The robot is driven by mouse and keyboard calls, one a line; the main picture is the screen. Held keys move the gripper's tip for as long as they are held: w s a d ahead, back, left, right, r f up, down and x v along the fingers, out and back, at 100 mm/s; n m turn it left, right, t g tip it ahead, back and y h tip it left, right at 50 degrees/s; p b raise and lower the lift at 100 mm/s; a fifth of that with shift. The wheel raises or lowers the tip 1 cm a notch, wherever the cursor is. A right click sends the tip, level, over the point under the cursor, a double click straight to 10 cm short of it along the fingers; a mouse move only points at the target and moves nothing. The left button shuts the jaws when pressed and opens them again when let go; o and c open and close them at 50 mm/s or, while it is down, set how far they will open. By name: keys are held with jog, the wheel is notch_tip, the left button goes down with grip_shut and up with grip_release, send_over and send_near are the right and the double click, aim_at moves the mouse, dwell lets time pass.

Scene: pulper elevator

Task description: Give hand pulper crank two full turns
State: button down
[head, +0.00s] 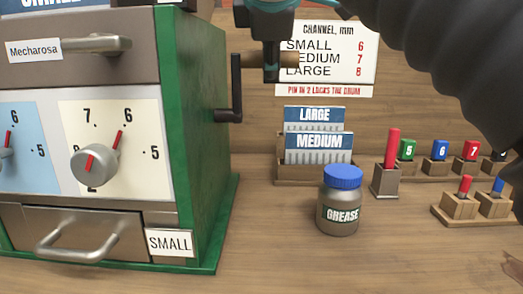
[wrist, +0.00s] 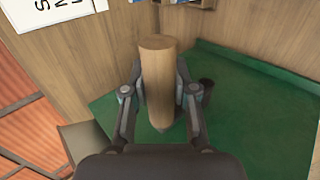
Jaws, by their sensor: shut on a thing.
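The hand pulper (head: 190,130) is a green box with a brown front at the left of the head view. Its black crank arm (head: 236,85) stands upright from the shaft on the right side. The wooden crank handle (head: 290,60) sticks out to the right at the top of the arm. My gripper (head: 271,72) comes down from above and is shut on the handle, hiding part of it. In the wrist view the handle (wrist: 157,80) lies between the two fingers. The crank arm is not clearly seen there.
A grease jar (head: 340,205) with a blue lid stands right of the pulper. Behind it is a rack (head: 305,172) with LARGE and MEDIUM plates. Coloured numbered blocks (head: 440,150) and pegs in wooden holders (head: 475,208) are at the right. A channel sign (head: 330,55) is on the back wall.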

jog(key=shift+f, duration=0.1)
jog(key=s, duration=0.3)
jog(key=shift+s+f+b, duration=0.25)
jog(key=shift+s+b, duration=0.05)
jog(key=shift+s+a, duration=0.1)
jog(key=s+f+b, duration=0.1)
jog(key=s+f, duration=0.1)
jog(key=s, duration=0.1)
jog(key=shift+b, duration=0.35)
